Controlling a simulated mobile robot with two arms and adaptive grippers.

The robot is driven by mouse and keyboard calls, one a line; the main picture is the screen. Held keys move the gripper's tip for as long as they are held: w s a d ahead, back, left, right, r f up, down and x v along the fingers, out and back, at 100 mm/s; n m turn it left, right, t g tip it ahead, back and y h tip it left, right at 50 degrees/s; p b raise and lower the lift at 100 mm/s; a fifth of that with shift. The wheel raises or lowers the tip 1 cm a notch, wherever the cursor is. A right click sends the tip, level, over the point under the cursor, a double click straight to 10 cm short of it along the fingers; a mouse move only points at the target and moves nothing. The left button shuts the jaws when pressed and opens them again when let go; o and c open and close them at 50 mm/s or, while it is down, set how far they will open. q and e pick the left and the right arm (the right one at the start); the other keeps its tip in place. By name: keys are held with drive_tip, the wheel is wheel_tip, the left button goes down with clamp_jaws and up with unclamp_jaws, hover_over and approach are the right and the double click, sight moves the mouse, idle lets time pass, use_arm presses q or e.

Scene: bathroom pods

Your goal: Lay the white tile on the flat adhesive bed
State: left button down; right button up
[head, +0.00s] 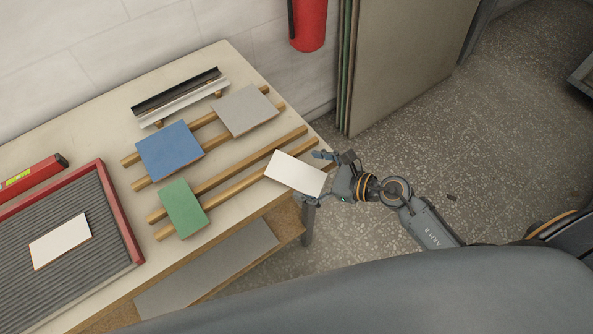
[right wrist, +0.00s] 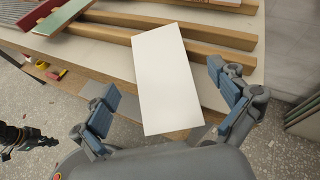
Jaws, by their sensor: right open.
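A white tile (head: 296,172) lies on the near pair of wooden rails, at their right end by the table's edge. It shows large in the right wrist view (right wrist: 167,80). My right gripper (head: 312,178) is open, with a finger on either side of the tile's near end; in the right wrist view both fingers stand apart from it. The grey ribbed adhesive bed (head: 80,281) with a red rim is at the left. Another white tile (head: 60,241) lies on it. A dark mechanism (right wrist: 22,140), perhaps my left gripper, shows at the wrist view's left edge; its jaws are unclear.
A green tile (head: 183,208) shares the near rails. A blue tile (head: 170,150) and a grey tile (head: 245,110) lie on the far rails. A metal angle piece (head: 180,97) is at the back. A red level (head: 35,175) lies beyond the bed.

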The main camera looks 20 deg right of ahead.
sight(289, 170)
drive_tip(key=x, duration=0.3)
drive_tip(key=shift+w+a+f+p, duration=0.15)
drive_tip(key=shift+w+a+p, duration=0.05)
drive_tip(key=shift+a+p, duration=0.1)
drive_tip(key=shift+d, duration=0.1)
drive_tip(key=c, duration=1.4)
